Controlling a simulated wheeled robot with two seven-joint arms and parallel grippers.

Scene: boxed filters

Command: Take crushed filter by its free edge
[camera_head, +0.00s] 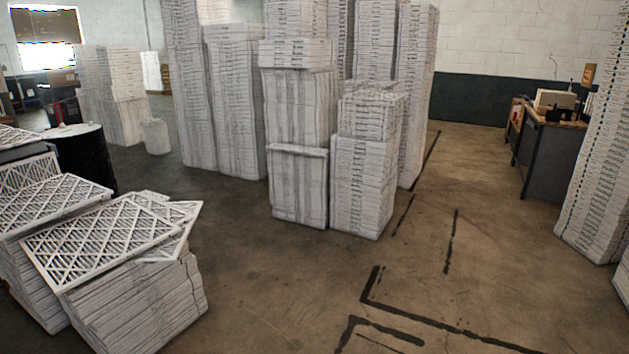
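A stack of white filters (140,305) stands at the lower left. On its top lies a flat filter with a diagonal lattice face (105,235). More filters (175,225) lie askew beneath and beside it, with their right edges and corners sticking out past the stack. I cannot tell for sure which one is the crushed filter. Neither of my grippers shows in the head view.
Another filter stack (50,205) stands close behind on the left, near a black drum (84,158). Tall wrapped stacks (300,150) fill the middle back. A desk (546,145) and another stack (597,170) are at right. The floor (290,290) in front is clear.

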